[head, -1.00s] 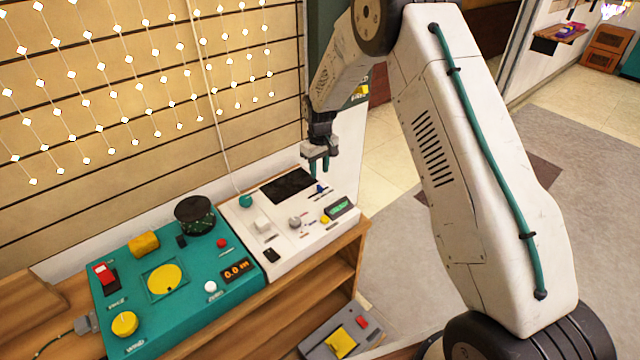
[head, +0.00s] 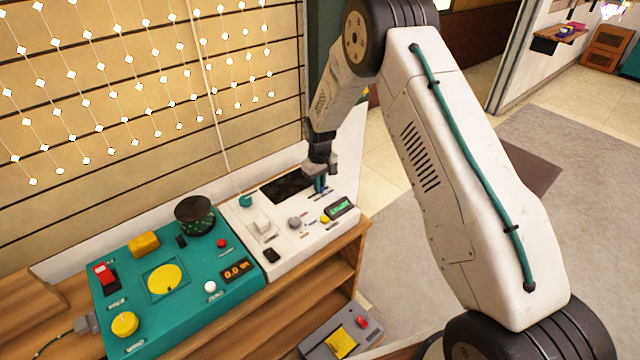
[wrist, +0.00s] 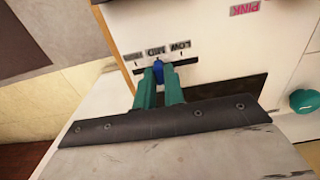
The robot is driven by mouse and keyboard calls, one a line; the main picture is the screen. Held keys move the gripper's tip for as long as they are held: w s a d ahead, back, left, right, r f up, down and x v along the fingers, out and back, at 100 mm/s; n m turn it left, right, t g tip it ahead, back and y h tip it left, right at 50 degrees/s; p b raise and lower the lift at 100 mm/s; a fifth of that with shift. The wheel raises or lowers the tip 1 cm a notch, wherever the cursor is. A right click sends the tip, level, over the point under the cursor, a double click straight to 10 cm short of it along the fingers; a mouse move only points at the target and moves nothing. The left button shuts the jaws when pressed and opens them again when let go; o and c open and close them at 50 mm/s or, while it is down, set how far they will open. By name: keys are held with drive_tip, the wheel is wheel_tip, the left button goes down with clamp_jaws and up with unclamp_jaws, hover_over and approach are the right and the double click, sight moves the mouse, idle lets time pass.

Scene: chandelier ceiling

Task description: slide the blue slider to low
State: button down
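The blue slider (wrist: 158,71) shows in the wrist view between the two green fingers of my gripper (wrist: 158,75). It stands by the MID label (wrist: 155,51), with LOW (wrist: 180,46) to the right and a partly blurred label to the left. The fingers are close together, one on each side of the knob, and look shut on it. In the head view, my gripper (head: 320,187) reaches down to the white control panel (head: 285,250), and its fingers hide the slider.
The white panel also carries a dark screen (head: 283,187), a grey knob (head: 295,223), a yellow button (head: 325,219) and a green display (head: 340,207). A teal panel (head: 140,290) stands to its left. A grey box (head: 322,345) lies on a lower shelf.

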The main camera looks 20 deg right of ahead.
sight(312, 196)
drive_tip(key=shift+s+a, duration=0.35)
drive_tip(key=shift+a, duration=0.45)
drive_tip(key=shift+s+a, duration=0.35)
drive_tip(key=shift+a, duration=0.4)
drive_tip(key=c, duration=1.5)
unclamp_jaws()
drive_tip(key=shift+a, duration=0.3)
drive_tip(key=shift+d, duration=0.2)
drive_tip(key=shift+w+d+r, duration=0.1)
drive_tip(key=shift+r, duration=0.4)
wheel_tip(312, 196, up, 7)
drive_tip(key=shift+f, duration=0.1)
